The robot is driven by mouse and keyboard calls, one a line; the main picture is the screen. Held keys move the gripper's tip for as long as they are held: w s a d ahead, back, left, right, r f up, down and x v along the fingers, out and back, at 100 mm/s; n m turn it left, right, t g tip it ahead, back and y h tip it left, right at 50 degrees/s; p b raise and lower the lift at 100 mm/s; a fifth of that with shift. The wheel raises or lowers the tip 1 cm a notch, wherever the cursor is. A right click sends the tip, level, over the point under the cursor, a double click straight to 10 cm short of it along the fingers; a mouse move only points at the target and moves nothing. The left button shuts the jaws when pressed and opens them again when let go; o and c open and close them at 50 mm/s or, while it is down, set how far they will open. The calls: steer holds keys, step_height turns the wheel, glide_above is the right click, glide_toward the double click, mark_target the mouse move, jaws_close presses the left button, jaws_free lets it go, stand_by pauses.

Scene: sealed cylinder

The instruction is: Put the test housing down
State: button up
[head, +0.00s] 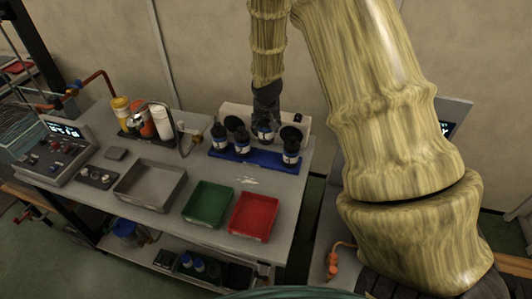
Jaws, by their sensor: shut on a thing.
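My gripper (266,117) points down over the back right of the workbench and is shut on a small dark cylinder with a pale label, the test housing (265,134). The housing looks upright. It overlaps the back of a blue rack (262,160) in the picture, and I cannot tell whether its base touches anything. Similar dark labelled cylinders stand around it on the rack, one at the left (220,137) and one at the right (290,150). The gripper's fingers are small and dark, so their detail is hard to see.
Grey (176,199), green (208,223) and red (252,234) trays sit empty along the bench (118,219) front. Bottles (163,124) and a metal stand (188,145) are left of the rack. A control box (66,152) is far left. A pale block (235,112) stands behind the rack.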

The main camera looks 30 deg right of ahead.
mark_target(266, 129)
steer(key=shift+f+p, duration=1.6)
steer(key=shift+f, duration=2.95)
steer(key=shift+f, duration=0.1)
steer(key=o, duration=1.2)
steer(key=shift+r, duration=0.2)
steer(key=shift+b+v, duration=1.8)
steer(key=shift+v, duration=4.1)
